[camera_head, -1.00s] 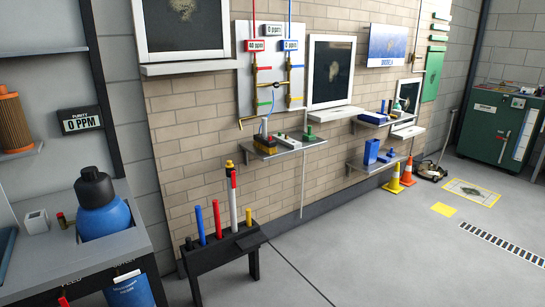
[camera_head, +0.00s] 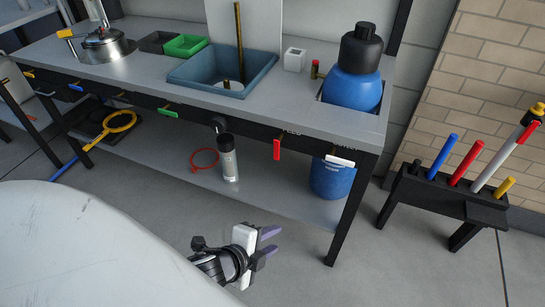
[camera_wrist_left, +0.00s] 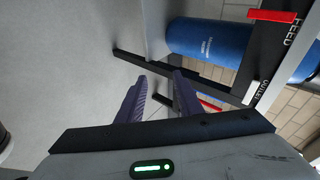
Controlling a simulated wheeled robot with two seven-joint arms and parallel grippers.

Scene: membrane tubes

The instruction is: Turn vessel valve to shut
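A blue vessel with a black cap (camera_head: 354,80) stands at the right end of the bench, partly sunk into its top. A red handle (camera_head: 277,149) hangs on the bench's front edge below it, and a white piece (camera_head: 340,161) is to its right. In the left wrist view the red handle (camera_wrist_left: 273,16) is beside the word FEED. I cannot tell which part is the vessel valve. My left gripper (camera_head: 270,243) is in front of the bench, low and apart from these handles. Its purple fingers (camera_wrist_left: 158,95) are spread with nothing between them. My right gripper is not in view.
A blue drum (camera_head: 332,178) stands on the lower shelf, left of a bench leg (camera_head: 352,215). A grey canister (camera_head: 228,158) is left of it. A black stand (camera_head: 450,196) with coloured rods is at the right. Floor in front is clear.

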